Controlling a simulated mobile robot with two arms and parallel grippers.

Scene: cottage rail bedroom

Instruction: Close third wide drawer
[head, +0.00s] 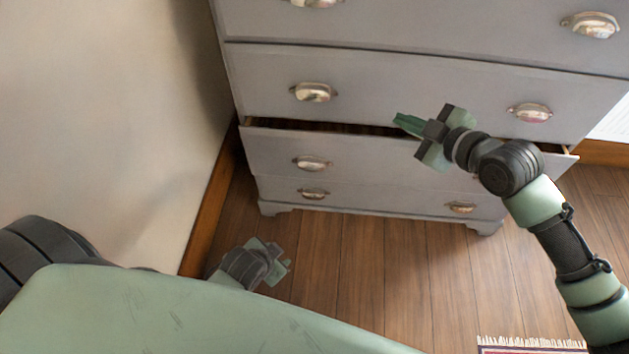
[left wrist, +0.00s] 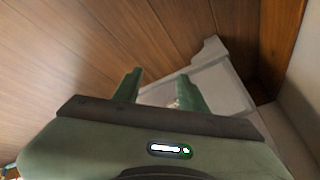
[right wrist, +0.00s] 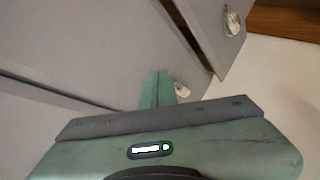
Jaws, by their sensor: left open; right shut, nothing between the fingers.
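The grey dresser (head: 420,75) has a wide drawer (head: 375,159) standing partly open, with a dark gap along its top edge. It is the second drawer up from the floor and has a metal cup handle (head: 312,162) at its left. My right gripper (head: 402,121) is shut and empty, with its fingertips by the gap above this drawer; I cannot tell whether they touch it. My right wrist hides the drawer's right handle. In the right wrist view the closed fingers (right wrist: 158,87) lie against grey drawer fronts. My left gripper (head: 284,263) is open and empty, low in front of the dresser.
The drawer below (head: 385,195) and the one above (head: 420,95) look shut. A beige wall (head: 100,110) with a wooden baseboard (head: 210,205) stands close at the left. The wooden floor (head: 400,270) in front is clear. A fringed rug (head: 530,347) shows at the bottom right.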

